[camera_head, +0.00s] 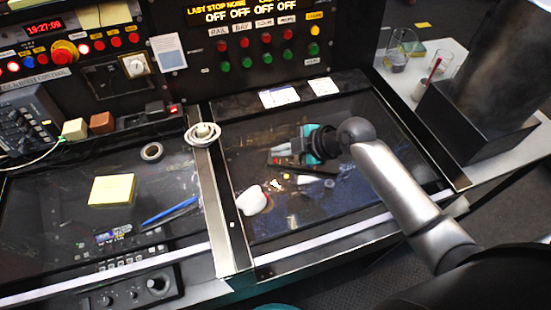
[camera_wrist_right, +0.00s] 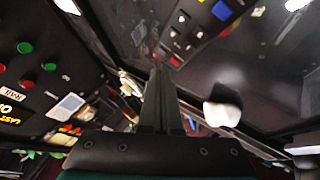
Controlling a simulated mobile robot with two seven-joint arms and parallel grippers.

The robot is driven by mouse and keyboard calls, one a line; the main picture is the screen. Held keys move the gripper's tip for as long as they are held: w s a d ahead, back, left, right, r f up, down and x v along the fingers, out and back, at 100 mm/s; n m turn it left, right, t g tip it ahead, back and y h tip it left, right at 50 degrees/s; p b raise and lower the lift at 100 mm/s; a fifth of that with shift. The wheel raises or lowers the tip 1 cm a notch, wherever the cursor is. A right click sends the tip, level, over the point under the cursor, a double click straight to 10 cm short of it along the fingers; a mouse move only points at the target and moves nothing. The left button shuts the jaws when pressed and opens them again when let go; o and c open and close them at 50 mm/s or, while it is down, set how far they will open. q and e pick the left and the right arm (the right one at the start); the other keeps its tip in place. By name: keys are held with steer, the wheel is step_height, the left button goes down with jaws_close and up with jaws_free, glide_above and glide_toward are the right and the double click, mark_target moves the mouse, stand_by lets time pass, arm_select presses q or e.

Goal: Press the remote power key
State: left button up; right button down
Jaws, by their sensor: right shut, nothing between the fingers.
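A dark slim object that looks like the remote (camera_head: 285,158) lies on the dark glossy panel at the right in the head view, with small reddish marks on it. My left gripper is not in view.
A white rounded object (camera_head: 250,200) lies left of the remote. A white coil (camera_head: 202,133) sits on the divider. Yellow notes (camera_head: 112,190), a tape ring (camera_head: 152,152) and a blue pen (camera_head: 170,211) lie on the left panel. A button console (camera_head: 262,50) stands behind.

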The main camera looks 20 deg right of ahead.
steer(key=shift+f+b, duration=0.3)
steer(key=shift+f, duration=0.1)
steer(key=shift+f, duration=0.3)
stand_by(0.6)
steer(key=shift+r, duration=0.1)
steer(key=shift+r+p, duration=0.45)
steer(key=shift+r, duration=0.2)
steer(key=shift+r, duration=0.1)
step_height(320, 180, up, 5)
steer(key=p, duration=0.4)
steer(key=shift+p, duration=0.35)
